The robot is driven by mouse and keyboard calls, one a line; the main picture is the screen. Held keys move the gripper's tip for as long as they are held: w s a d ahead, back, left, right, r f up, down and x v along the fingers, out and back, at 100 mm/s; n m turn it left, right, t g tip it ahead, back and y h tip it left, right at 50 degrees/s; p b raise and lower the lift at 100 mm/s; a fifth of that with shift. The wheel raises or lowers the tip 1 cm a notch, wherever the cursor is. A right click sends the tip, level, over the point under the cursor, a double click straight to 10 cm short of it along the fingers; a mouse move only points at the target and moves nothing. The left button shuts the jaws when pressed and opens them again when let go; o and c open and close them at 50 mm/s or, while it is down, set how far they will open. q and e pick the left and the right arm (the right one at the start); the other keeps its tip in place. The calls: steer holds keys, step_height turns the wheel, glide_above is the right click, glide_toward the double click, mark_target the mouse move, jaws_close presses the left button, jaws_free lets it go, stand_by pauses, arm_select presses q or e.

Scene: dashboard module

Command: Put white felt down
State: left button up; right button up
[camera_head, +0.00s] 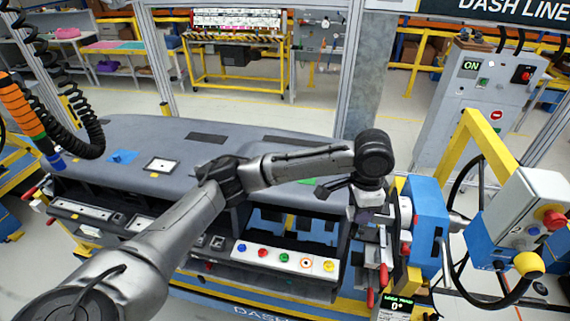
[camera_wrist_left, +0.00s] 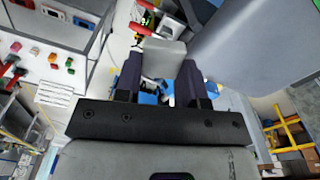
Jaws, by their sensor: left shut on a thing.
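My left gripper (camera_head: 366,212) hangs at the right end of the dashboard, beside the blue clamp unit. In the left wrist view its two dark fingers (camera_wrist_left: 160,85) are closed on a pale grey-white piece (camera_wrist_left: 166,56), which looks like the white felt. Its lower part is hidden between the fingers. In the head view the held piece is small and hard to make out. The grey dashboard module (camera_head: 225,150) lies across the fixture, with a blue patch (camera_head: 122,157) and a white square (camera_head: 161,165) on its top. My right gripper is not in view.
A blue clamp unit (camera_head: 428,215) with red handles stands close to my left gripper. A strip of coloured buttons (camera_head: 285,257) runs along the front. A yellow-framed control box (camera_head: 530,215) stands at the right. A grey cabinet (camera_head: 480,95) is behind it.

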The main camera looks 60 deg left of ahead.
arm_select(q)
steer(key=w+a+r+m+p, duration=0.1)
steer(key=a+r+m+p, duration=0.25)
steer(key=a, duration=0.45)
steer(key=w+a+r+m+p, duration=0.1)
steer(key=a+r+m+p, duration=0.2)
steer(key=a, duration=0.5)
steer(key=shift+m, duration=0.65)
steer(key=s+a+f, duration=0.2)
steer(key=a, duration=0.1)
steer(key=s+a+f+p, duration=0.1)
steer(key=s+a+f, duration=0.1)
steer(key=a+f, duration=0.1)
steer(key=s+a+f+p, duration=0.1)
steer(key=s+a+f, duration=0.1)
steer(key=a+f, duration=0.1)
steer(key=shift+a, duration=0.65)
steer(key=shift+s+f+p, duration=0.1)
steer(key=shift+f+p, duration=0.7)
steer(key=shift+f, duration=1.25)
steer(key=shift+f, duration=0.15)
steer(key=o, duration=0.9)
